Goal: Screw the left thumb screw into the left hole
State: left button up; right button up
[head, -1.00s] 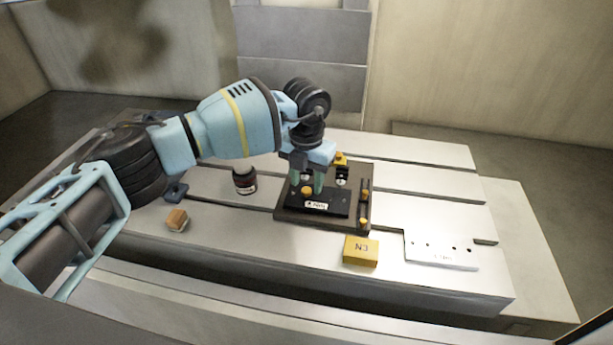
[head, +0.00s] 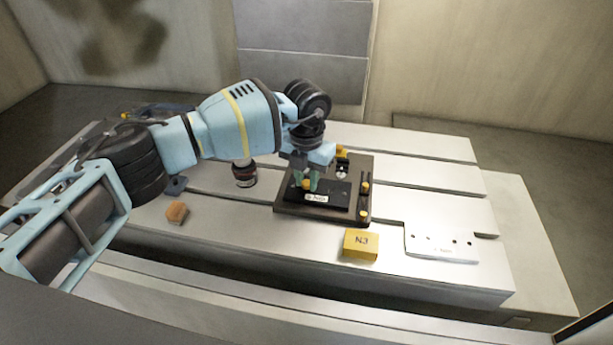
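The left thumb screw (head: 306,185) has an orange-yellow knob and stands at the left of the black plate (head: 334,191), which has a white label. The plate lies on a dark brown mould base (head: 285,207). My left gripper (head: 306,181) points down from above, its green fingertips on either side of the knob and apparently closed against it. The left hole is hidden under the screw and fingers, so I cannot tell how deep the screw sits. My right gripper is not in view.
More orange knobs stand on the base's right side (head: 365,187) and behind the plate (head: 342,152). A dark jar (head: 244,175) and a wooden block (head: 177,213) are at left. A yellow N3 box (head: 360,243) and a white holed plate (head: 441,243) are at front right.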

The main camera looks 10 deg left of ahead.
pick_arm(q)
grip_shut()
jog(key=m+b, duration=0.1)
jog(key=m, duration=0.3)
jog(key=shift+f, duration=0.15)
jog(key=m, duration=0.3)
jog(key=shift+m+b, duration=0.3)
jog(key=shift+b, duration=0.1)
jog(key=shift+m, duration=0.6)
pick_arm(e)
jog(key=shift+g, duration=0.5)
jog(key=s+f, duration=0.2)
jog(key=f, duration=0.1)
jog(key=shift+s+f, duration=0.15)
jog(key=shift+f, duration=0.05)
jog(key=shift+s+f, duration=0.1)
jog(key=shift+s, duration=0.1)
